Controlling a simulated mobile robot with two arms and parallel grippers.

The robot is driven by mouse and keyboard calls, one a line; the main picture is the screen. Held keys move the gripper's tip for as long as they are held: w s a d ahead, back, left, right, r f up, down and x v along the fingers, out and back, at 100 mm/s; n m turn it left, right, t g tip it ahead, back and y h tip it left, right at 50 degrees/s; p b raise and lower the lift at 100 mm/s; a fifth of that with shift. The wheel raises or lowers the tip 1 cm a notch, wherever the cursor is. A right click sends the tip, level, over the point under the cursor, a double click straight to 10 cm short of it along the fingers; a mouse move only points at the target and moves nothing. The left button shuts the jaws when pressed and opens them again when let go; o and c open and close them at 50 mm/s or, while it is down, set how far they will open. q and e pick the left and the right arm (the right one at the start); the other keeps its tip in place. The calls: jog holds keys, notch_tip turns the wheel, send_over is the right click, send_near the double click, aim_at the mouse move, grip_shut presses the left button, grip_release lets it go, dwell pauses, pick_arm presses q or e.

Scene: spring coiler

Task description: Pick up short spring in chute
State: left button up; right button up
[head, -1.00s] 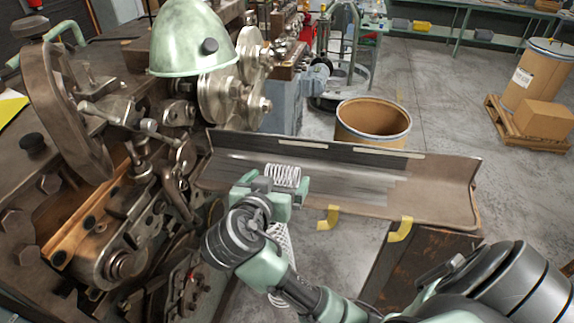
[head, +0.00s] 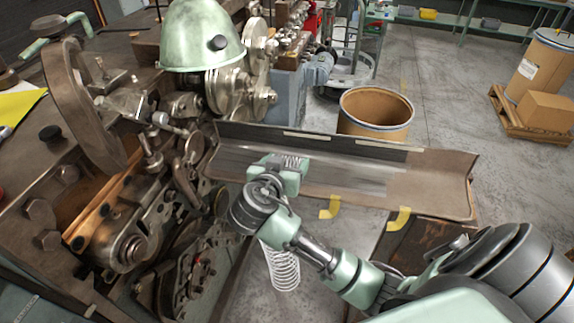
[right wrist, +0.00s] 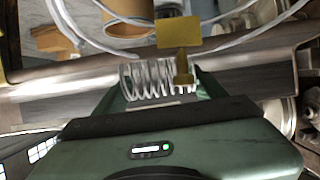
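The short spring (head: 292,161) lies in the grey metal chute (head: 430,178), toward its left part. My right gripper (head: 284,167) reaches over the chute's front edge, with its green fingers on either side of the spring. The gripper body hides part of the spring in the head view. In the right wrist view the spring (right wrist: 150,80) lies crosswise between the spread fingers (right wrist: 158,84), close to both. I cannot tell whether they touch its ends. A yellow piece (right wrist: 178,33) covers part of its right end there. My left gripper is out of view.
The coiler's machinery (head: 130,240) stands close at the left of the chute. A brown drum (head: 375,118) stands behind the chute. Yellow brackets (head: 398,219) sit at its front edge. A white coil (head: 283,268) shows below my right forearm.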

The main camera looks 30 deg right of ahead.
jog(key=shift+c, duration=0.9)
